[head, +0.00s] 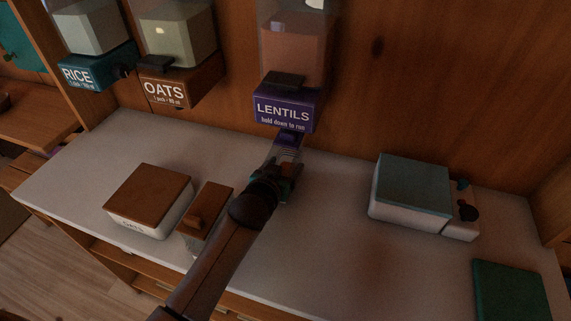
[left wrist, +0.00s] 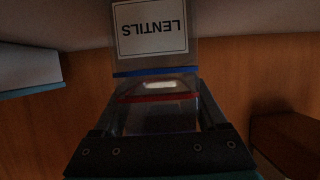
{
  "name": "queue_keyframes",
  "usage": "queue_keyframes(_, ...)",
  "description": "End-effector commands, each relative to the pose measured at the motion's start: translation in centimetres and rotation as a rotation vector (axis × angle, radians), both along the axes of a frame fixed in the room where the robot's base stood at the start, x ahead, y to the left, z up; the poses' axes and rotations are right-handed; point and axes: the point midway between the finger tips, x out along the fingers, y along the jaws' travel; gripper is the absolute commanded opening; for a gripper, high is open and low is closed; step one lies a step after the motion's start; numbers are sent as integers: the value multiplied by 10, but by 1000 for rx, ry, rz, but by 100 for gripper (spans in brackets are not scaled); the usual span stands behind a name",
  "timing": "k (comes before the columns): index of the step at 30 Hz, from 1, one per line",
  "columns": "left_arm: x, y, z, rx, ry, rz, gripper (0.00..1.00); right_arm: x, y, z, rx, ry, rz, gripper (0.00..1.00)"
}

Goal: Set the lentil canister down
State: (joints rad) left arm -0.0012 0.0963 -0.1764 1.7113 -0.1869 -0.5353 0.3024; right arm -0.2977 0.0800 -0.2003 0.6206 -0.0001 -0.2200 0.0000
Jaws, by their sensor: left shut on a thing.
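The lentil canister (head: 289,147) is a small clear container below the purple LENTILS dispenser (head: 287,109) at the back of the white counter. In the left wrist view the canister (left wrist: 155,75) shows a white LENTILS label, upside down in the picture, with a blue line and a red line across its wall. My left gripper (head: 285,172) is shut on it from the front. Whether its base touches the counter, and how full it is, I cannot tell. My right gripper is not in view.
RICE (head: 98,72) and OATS (head: 180,84) dispensers hang on the wall at left. A white OATS box with brown lid (head: 151,189) and a brown box (head: 205,215) stand left of my arm. A teal-topped white appliance (head: 412,186) and green board (head: 511,291) are right. Counter between is clear.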

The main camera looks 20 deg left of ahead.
Motion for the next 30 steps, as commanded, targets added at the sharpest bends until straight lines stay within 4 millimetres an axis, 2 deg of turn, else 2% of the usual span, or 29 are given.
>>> queue_keyframes(4,-2,-3,-4,-1,-3,-1,0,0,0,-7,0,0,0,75)
queue_keyframes(18,-3,-3,-7,-2,-2,0,0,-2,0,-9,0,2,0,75)
queue_keyframes(19,-3,-3,-9,-1,2,0,77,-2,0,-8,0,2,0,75)
queue_keyframes(25,-3,-3,-8,-1,2,0,100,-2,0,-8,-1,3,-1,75)
queue_keyframes(30,-3,-2,-8,-1,2,0,100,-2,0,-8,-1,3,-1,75)
